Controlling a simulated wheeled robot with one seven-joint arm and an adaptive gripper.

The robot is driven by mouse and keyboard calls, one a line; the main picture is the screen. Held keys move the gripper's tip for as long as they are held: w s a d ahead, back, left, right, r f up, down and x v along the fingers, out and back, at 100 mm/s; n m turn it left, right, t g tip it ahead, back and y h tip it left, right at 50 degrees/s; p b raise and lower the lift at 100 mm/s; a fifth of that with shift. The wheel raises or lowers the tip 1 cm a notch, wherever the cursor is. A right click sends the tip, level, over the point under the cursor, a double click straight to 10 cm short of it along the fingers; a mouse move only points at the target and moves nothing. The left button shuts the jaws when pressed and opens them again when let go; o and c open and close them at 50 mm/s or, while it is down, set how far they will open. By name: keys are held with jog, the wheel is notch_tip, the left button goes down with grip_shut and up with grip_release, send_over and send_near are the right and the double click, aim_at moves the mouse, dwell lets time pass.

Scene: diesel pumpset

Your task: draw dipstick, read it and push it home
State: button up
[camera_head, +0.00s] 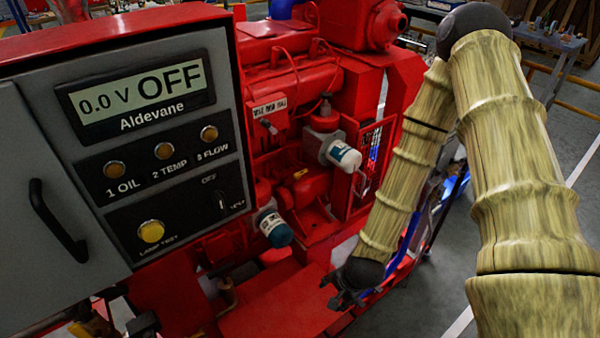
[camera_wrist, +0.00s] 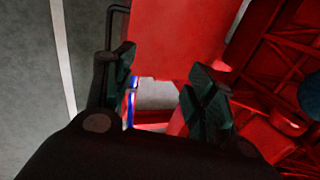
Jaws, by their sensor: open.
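The red diesel engine (camera_head: 290,110) fills the middle of the head view. I cannot pick out the dipstick with certainty in either view; a small loop-like part (camera_head: 360,184) shows beside the upper white-and-teal canister, too small to identify. My gripper (camera_head: 337,292) hangs low in front of the engine's right end, to the right of the lower canister. In the wrist view my gripper (camera_wrist: 162,88) has its two dark fingers apart, with nothing between them. A red block (camera_wrist: 180,35) shows beyond the fingertips.
A grey control panel (camera_head: 150,235) with a display reading "0.0 V OFF" stands at left. White-and-teal canisters, upper (camera_head: 344,156) and lower (camera_head: 273,228), jut from the engine. The red base (camera_head: 280,300) lies below. Grey floor (camera_head: 425,300) is open at right.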

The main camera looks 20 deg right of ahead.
jog(key=w+d+r+m+t+y, duration=0.1)
jog(key=w+d+r+m+t, duration=0.1)
jog(key=w+r+m, duration=0.75)
jog(key=m+t+b, duration=0.2)
jog(key=m+t, duration=0.1)
jog(key=m, duration=0.5)
send_near(301, 172)
jog(key=shift+y, duration=0.4)
jog(key=x, duration=0.7)
jog(key=shift+w+d+f, duration=0.15)
jog(key=shift+d+f, duration=0.05)
jog(key=shift+d, duration=0.15)
jog(key=shift+w+a+f+b, duration=0.15)
jog(key=shift+w+f+b, duration=0.3)
jog(key=shift+f, duration=0.1)
jog(key=shift+b+x, duration=0.4)
jog(key=shift+x, duration=0.4)
jog(key=shift+w+r, duration=0.1)
jog(key=shift+r, duration=0.05)
jog(key=shift+c, duration=0.2)
